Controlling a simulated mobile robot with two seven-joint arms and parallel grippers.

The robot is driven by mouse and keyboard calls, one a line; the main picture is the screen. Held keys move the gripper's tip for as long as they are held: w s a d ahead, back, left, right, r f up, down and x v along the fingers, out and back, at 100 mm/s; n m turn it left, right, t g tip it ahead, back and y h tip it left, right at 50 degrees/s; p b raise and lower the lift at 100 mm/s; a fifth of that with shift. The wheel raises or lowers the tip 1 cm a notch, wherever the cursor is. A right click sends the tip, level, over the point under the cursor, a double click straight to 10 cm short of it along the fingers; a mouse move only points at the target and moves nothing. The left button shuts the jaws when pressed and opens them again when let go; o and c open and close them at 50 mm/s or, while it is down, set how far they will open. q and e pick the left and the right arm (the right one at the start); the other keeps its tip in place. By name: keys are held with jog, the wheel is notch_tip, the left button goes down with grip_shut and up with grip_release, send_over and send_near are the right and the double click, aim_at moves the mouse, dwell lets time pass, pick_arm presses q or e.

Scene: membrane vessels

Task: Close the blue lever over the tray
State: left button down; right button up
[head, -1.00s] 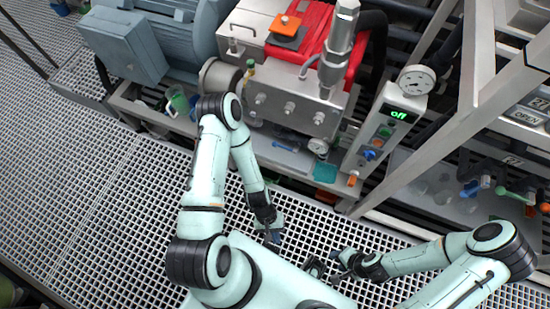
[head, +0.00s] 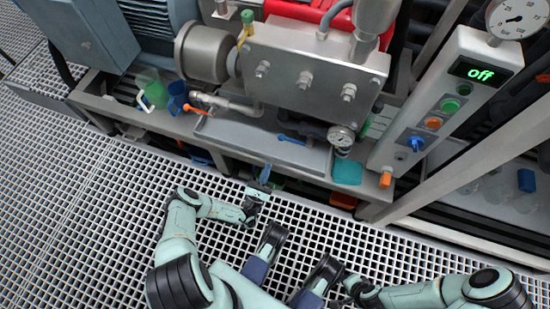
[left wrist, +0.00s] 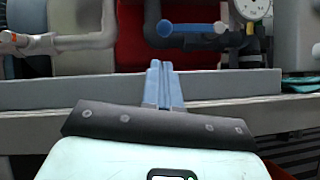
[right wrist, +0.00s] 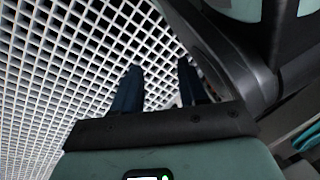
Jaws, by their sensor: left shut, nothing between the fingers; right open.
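The blue lever (head: 291,139) sits on a dark valve over the grey drip tray (head: 245,134), below the steel pump block. It lies nearly level, tilted slightly down to the right. In the left wrist view the blue lever (left wrist: 192,27) shows above the tray's front wall (left wrist: 225,84). My left gripper (head: 266,172) is shut and empty, in front of the tray and below the lever, apart from both. Its closed fingers (left wrist: 160,82) point toward the tray. My right gripper (right wrist: 158,82) is open and empty, low over the floor grating.
An orange lever (head: 195,109) is on a pipe at the tray's left. A green jug (head: 152,90) and a blue cup (head: 178,98) stand left of it. A gauge (head: 341,137), a teal cloth (head: 347,172) and a control panel (head: 440,110) reading "off" are at the right. The grating in front is clear.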

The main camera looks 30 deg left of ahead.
aim_at(295, 142)
pick_arm(q)
jog(key=x, duration=0.4)
jog(key=b+x, duration=0.1)
jog(key=x, duration=0.4)
jog(key=shift+d+r, duration=0.1)
jog(key=shift+d, duration=0.1)
pick_arm(e)
jog(key=shift+s+d+f+g, duration=0.1)
jog(key=shift+s+f+g, duration=0.05)
jog(key=shift+s+f, duration=0.3)
jog(key=shift+s+f+g, duration=0.15)
jog(key=shift+s+f, duration=0.05)
jog(key=shift+s, duration=0.35)
pick_arm(q)
jog(key=shift+a, duration=0.1)
pick_arm(e)
jog(key=shift+r, duration=0.1)
